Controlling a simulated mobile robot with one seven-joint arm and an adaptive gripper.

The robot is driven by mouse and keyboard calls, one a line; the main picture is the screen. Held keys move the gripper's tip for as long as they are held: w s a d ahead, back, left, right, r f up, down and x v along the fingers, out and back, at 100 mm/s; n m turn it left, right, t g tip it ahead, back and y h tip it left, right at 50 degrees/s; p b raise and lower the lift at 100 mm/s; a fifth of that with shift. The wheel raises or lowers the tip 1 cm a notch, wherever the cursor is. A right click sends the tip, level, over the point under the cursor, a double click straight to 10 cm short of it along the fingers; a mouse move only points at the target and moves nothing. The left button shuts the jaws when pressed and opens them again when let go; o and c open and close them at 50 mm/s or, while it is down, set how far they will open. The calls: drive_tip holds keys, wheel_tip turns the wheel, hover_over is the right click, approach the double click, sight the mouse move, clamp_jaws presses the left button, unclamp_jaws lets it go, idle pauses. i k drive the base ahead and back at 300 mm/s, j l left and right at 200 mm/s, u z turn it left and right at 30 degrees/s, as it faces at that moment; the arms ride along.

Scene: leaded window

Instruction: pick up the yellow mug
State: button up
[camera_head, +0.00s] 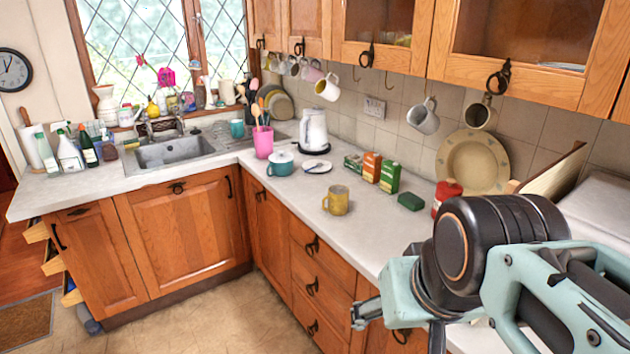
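The yellow mug (337,200) stands upright on the light worktop (290,214), near its front edge above the wooden drawers. Its handle points left. My arm comes in from the lower right, and my gripper (368,312) is low in front of the drawers, to the lower right of the mug and apart from it. Only a small metal part of the gripper shows below the pale wrist; its fingers are mostly hidden, so I cannot tell whether it is open. Nothing is seen held.
A teal pot (280,167), a plate (317,166), a white kettle (314,130) and a pink utensil pot (263,142) stand behind the mug. Boxes (389,176), a green sponge (411,202) and a red jar (445,192) are to its right. Mugs hang under the cupboards.

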sight(337, 197)
drive_tip(key=i+z, duration=0.1)
drive_tip(key=z, duration=0.25)
drive_tip(key=j+z, duration=0.15)
drive_tip(key=z, duration=0.25)
drive_tip(key=i+j+z, duration=0.1)
drive_tip(key=z, duration=0.25)
drive_tip(key=i+j+z, duration=0.25)
drive_tip(key=j+z, duration=0.25)
drive_tip(key=j, duration=0.2)
drive_tip(key=i+j+z, duration=0.15)
drive_tip(key=j, duration=0.65)
drive_tip(key=j+z, duration=0.15)
drive_tip(key=j, duration=0.65)
drive_tip(key=j+z, duration=0.15)
drive_tip(key=j, duration=0.7)
drive_tip(key=k, duration=0.05)
